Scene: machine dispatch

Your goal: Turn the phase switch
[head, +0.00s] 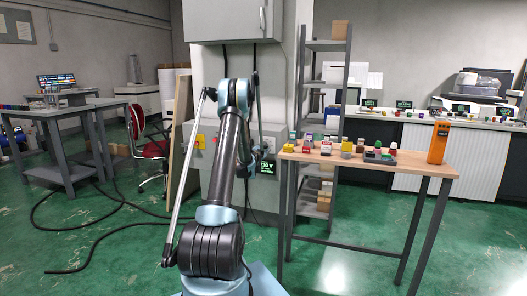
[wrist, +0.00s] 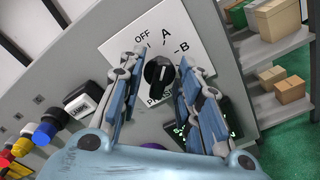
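The phase switch (wrist: 158,72) is a black rotary knob on a white plate (wrist: 186,28) marked OFF, A, B and PHASE in the wrist view. The plate is on a grey cabinet front and looks tilted in this view. My gripper (wrist: 160,62) is open, with one blue-grey finger on each side of the knob. Gaps show between the fingers and the knob, and I cannot tell whether either touches it. The knob's exact pointing direction is unclear.
A dark display with green text (head: 268,167) is on the cabinet (head: 205,165). A wooden-topped table (head: 335,160) with small items and shelves (head: 325,45) stand right.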

